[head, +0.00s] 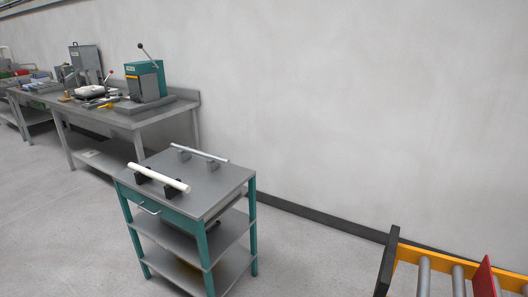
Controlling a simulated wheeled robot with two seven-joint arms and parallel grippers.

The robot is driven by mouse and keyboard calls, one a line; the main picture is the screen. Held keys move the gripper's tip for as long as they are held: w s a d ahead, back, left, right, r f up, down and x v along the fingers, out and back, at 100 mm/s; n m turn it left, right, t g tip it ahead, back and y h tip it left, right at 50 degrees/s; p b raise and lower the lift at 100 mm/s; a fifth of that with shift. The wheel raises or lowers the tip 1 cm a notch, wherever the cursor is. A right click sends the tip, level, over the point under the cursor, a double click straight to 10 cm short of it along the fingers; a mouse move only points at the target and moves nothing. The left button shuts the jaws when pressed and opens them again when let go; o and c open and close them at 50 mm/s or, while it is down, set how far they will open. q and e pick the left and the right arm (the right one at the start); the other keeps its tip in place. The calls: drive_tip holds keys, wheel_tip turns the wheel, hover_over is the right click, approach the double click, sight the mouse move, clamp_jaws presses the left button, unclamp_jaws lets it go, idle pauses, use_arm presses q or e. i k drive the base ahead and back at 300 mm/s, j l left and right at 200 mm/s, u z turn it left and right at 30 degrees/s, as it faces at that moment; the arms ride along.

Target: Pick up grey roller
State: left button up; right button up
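A grey roller (199,153) lies on small dark supports near the back of the top of a teal and grey cart (213,190). A white roller (158,178) lies on similar dark supports nearer the front left of the same top. The two rollers are roughly parallel, with a gap of bare cart top between them. Neither of my grippers shows in the head view.
A grey workbench (150,118) with a teal machine (146,80) and tools stands along the wall at left. An orange-framed roller conveyor (450,262) with a red plate (484,279) is at the lower right. Floor between cart and conveyor is clear.

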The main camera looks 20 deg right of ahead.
sight(217, 160)
drive_tip(key=i+z, duration=0.1)
drive_tip(key=z, duration=0.15)
drive_tip(key=i+l+u, duration=0.1)
drive_tip(key=i+l, duration=0.25)
drive_tip(key=i, duration=0.25)
drive_tip(key=i+l, duration=0.4)
drive_tip(key=i, duration=0.2)
drive_tip(key=i+l+u, duration=0.15)
drive_tip(key=i+l, duration=0.2)
drive_tip(key=i, duration=0.3)
